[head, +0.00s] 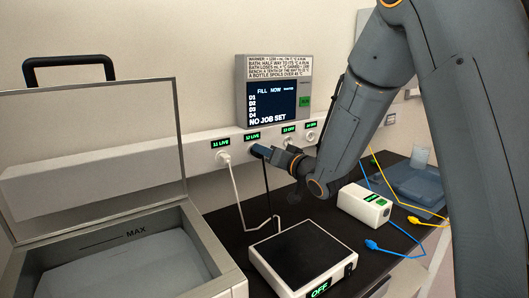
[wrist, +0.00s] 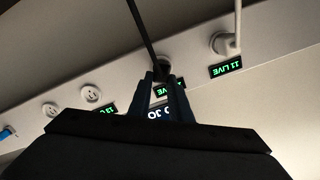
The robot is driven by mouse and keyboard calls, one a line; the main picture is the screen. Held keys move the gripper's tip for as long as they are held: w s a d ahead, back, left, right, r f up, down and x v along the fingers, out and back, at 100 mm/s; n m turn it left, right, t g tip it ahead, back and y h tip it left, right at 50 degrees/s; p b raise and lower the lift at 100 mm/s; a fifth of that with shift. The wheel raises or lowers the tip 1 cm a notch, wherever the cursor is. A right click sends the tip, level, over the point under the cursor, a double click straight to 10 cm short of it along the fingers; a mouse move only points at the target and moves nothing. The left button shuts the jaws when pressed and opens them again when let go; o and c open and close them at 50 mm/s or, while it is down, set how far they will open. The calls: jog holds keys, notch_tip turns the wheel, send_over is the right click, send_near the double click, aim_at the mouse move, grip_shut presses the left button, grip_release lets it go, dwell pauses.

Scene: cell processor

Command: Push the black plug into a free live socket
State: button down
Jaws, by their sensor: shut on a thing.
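My gripper (head: 262,150) is at the wall strip, in front of the second socket from the left, under a green LIVE label (head: 252,136). It is shut on the black plug (wrist: 161,69), which is mostly hidden between the fingers (wrist: 161,88). The black cable (head: 267,190) hangs from it to the bench. The plug lines up with that socket in the wrist view, but I cannot tell whether it is seated. The leftmost socket, also labelled LIVE (head: 221,143), holds a white plug (head: 223,157). The third socket (wrist: 91,93) is empty; its label appears to read OFF (head: 289,129).
A flat black-topped device (head: 302,258) showing OFF stands on the bench. A white box (head: 363,204) with blue and yellow leads is right of it. An open-lidded bath (head: 125,250) stands left. A display (head: 272,102) reading NO JOB SET is above the strip.

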jog(key=shift+w+a, duration=0.2)
jog(key=shift+w, duration=0.05)
jog(key=c, duration=1.5)
grip_release()
jog(key=shift+c, duration=0.2)
jog(key=b+v, duration=0.2)
jog(key=v, duration=0.6)
jog(key=shift+a, duration=0.1)
